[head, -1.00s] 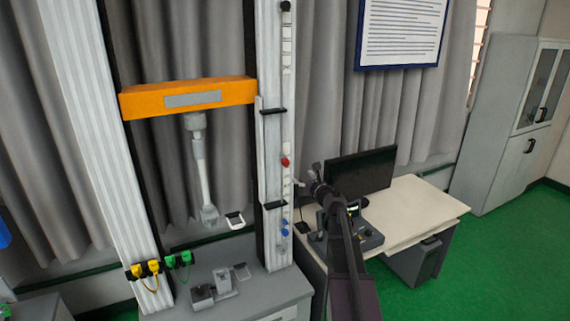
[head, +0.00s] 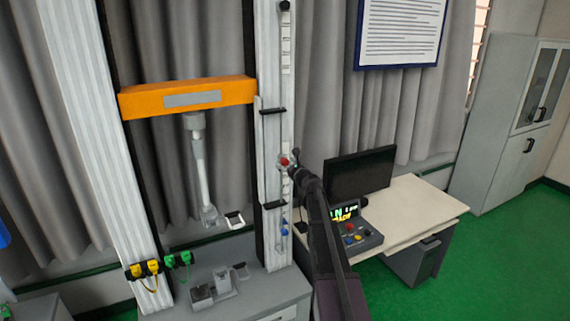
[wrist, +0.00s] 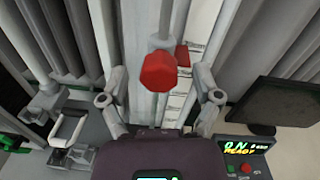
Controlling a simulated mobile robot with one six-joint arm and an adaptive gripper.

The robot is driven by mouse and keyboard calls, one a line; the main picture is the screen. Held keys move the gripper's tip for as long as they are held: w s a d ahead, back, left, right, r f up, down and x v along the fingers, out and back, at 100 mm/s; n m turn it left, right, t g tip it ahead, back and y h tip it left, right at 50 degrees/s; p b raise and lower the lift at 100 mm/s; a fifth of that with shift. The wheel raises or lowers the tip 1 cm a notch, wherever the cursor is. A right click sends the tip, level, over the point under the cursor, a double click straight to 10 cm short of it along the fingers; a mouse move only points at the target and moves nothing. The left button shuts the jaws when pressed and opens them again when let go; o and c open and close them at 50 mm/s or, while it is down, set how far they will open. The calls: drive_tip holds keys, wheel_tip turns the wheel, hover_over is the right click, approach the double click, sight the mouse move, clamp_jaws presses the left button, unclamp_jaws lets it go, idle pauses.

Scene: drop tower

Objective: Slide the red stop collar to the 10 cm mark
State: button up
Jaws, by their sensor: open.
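The red stop collar (head: 284,161) sits on a thin upright rod beside a pale scale strip (head: 286,60) on the tower's right column. In the wrist view its red knob (wrist: 158,72) points toward the camera, with a smaller red part just behind it to the right. My gripper (head: 292,159) is at the collar's height. In the wrist view my gripper (wrist: 160,86) is open, one finger on each side of the knob, with gaps on both sides.
Blue parts (head: 284,223) sit lower on the same rod. Dark brackets (head: 273,111) cross the column above and below the collar. An orange crossbeam (head: 190,98) is to the left. A lit control box (head: 355,235) and monitor (head: 360,173) stand on the desk to the right.

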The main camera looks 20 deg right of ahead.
drive_tip(key=shift+w, duration=0.45)
clamp_jaws()
wheel_tip(320, 180, down, 10)
drive_tip(key=b, duration=1)
unclamp_jaws()
drive_tip(key=shift+s, duration=0.1)
idle(0.4)
